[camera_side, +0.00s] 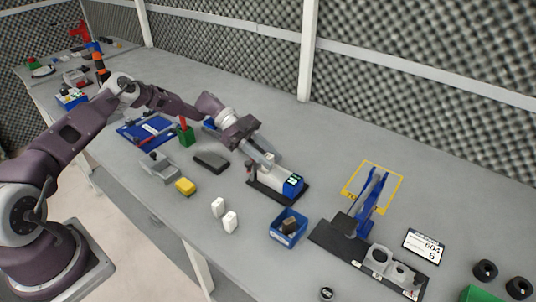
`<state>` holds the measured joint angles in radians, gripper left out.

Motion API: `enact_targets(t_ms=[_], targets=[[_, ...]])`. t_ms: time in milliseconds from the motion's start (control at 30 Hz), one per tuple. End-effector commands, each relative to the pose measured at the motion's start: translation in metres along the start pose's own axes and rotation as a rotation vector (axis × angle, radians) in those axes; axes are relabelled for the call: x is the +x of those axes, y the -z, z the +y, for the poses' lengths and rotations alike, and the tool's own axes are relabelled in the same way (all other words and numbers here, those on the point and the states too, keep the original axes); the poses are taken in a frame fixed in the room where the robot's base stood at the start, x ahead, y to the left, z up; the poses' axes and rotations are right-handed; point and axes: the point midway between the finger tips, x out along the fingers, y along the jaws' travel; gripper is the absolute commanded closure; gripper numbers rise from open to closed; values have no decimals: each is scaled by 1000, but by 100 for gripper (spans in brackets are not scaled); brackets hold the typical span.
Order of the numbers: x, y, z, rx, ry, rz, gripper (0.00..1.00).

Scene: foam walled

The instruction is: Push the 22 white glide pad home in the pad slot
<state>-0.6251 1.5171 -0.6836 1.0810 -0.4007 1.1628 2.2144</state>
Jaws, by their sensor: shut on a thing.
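My gripper (268,160) reaches down from the left to a low fixture with a pale body and a blue end block (293,185), on a black base. Its fingers are shut at the far side of the fixture, on a small pale piece that I take for the white glide pad. The piece is mostly hidden by the fingers, and its number is too small to read. The pad slot cannot be made out; I cannot tell how deep the pad sits. Two loose white blocks (218,207) stand on the table in front of the fixture.
A blue bin (288,228) with dark pieces stands right of the white blocks. A yellow block (185,187) and a dark grey block (211,162) lie left of the fixture. A black plate with a blue clamp (370,197) is at the right. The table behind the fixture is clear.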

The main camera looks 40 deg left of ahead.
Motion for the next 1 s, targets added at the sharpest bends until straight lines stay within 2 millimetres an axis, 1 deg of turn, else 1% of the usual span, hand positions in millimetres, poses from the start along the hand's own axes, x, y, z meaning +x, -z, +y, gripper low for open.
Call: enact_targets(t_ms=[300,333,433,467,700,767,1000], targets=[[3,-8,0,0,-1,0,100],[3,-8,0,0,-1,0,69],[3,-8,0,0,-1,-1,50],[3,-8,0,0,-1,-1,48],[3,-9,1,-1,-2,-3,48],[-1,-10,1,0,-2,-4,48],[-50,-9,0,0,5,-5,48]])
